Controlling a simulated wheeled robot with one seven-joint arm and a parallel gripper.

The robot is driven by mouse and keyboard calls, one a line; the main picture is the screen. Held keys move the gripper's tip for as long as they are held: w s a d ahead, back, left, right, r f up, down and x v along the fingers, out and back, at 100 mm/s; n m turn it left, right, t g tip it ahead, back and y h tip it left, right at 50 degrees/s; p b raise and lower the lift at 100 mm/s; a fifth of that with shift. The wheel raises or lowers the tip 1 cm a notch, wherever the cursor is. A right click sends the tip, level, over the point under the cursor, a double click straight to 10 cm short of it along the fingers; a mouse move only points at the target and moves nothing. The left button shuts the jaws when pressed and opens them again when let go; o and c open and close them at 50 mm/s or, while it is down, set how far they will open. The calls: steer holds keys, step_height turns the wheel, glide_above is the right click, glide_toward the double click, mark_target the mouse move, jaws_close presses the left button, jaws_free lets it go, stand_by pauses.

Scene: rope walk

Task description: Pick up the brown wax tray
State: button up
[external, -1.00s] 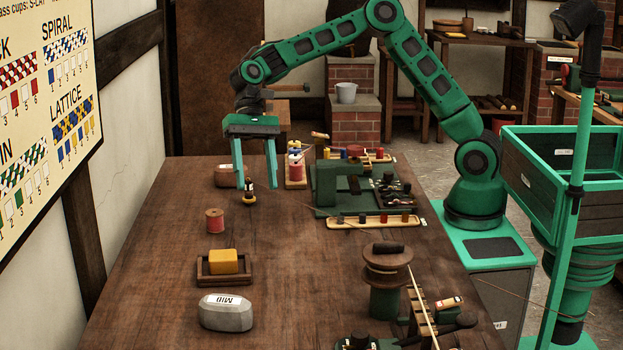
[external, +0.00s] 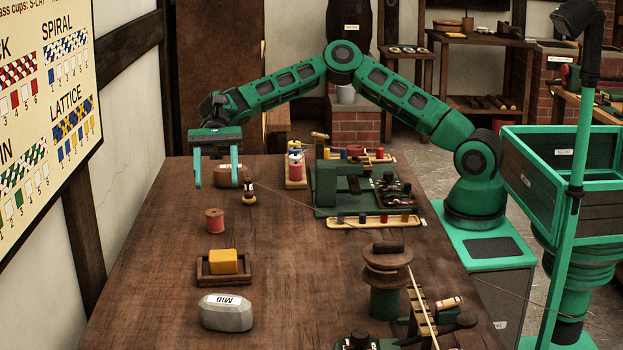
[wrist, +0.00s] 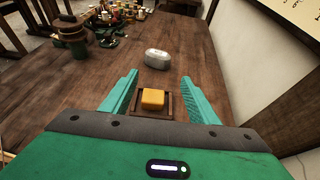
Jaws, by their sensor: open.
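The brown wax tray (external: 224,280) lies on the workbench at the left front in the external view, with a yellow wax block (external: 223,261) in it. My gripper (external: 218,186) is open and empty, above the far left part of the bench, well beyond the tray. In the wrist view the tray (wrist: 139,115) and the yellow block (wrist: 153,98) show between my two teal fingers (wrist: 160,97), still some distance off. My gripper's body hides the near edge of the view.
A grey weight (external: 226,313) sits just in front of the tray. A red thread spool (external: 215,221) and a small dark-topped piece (external: 249,193) stand behind it. A green rig (external: 330,188) and a wooden reel (external: 387,262) stand to the right. The bench's middle is clear.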

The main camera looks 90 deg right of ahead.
glide_toward(222, 250)
steer(key=shift+x, duration=0.95)
steer(key=x, duration=0.4)
steer(key=shift+a, duration=0.15)
steer(key=shift+f+x, duration=0.15)
steer(key=shift+x, duration=1.45)
steer(key=shift+f+x, duration=0.15)
steer(key=shift+x, duration=1.45)
steer(key=shift+c, duration=0.3)
steer(key=c, duration=0.9)
